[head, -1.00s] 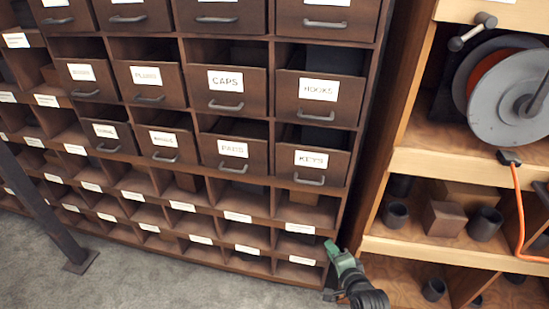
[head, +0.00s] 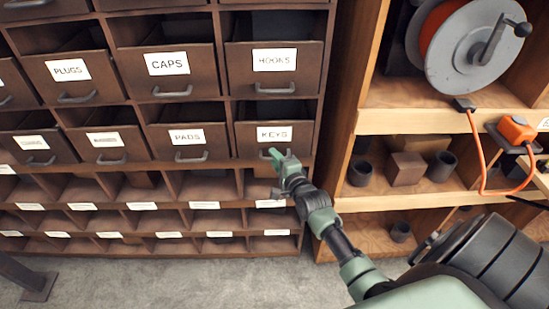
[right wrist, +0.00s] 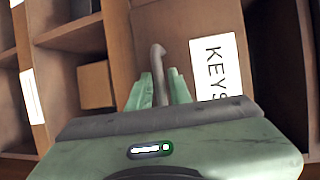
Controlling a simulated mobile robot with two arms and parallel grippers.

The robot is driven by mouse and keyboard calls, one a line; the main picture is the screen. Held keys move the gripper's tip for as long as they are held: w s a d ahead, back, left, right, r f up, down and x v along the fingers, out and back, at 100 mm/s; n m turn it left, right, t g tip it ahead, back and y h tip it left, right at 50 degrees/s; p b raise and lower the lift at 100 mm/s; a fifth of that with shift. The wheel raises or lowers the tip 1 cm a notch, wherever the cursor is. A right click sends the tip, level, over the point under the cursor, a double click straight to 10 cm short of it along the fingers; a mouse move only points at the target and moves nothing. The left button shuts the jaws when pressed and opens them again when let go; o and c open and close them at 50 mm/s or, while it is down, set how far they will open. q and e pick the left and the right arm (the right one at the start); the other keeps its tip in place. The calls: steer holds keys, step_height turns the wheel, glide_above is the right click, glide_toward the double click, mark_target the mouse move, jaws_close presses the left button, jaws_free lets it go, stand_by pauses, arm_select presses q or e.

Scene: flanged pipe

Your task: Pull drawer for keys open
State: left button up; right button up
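The keys drawer is a brown wooden drawer front (head: 245,143) with a white KEYS label (head: 274,134), in the lower drawer row at the cabinet's right end. A dark gap shows above its front. My right gripper (head: 276,157) is at the drawer's lower middle, over its grey handle. In the right wrist view, the green fingers (right wrist: 160,88) stand on both sides of the handle (right wrist: 158,62), with no clear gap between fingers and bar. The KEYS label (right wrist: 215,68) is just right of them. My left gripper is not in view.
Other labelled drawers surround it: HOOKS (head: 274,74) above, PADS (head: 188,146) to the left. Open cubbies (head: 210,186) lie below. A wooden shelf (head: 450,122) with a cable reel (head: 478,45) and orange cord stands at right. Grey floor (head: 150,285) is free in front.

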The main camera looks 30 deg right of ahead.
jaws_close()
stand_by(1.5)
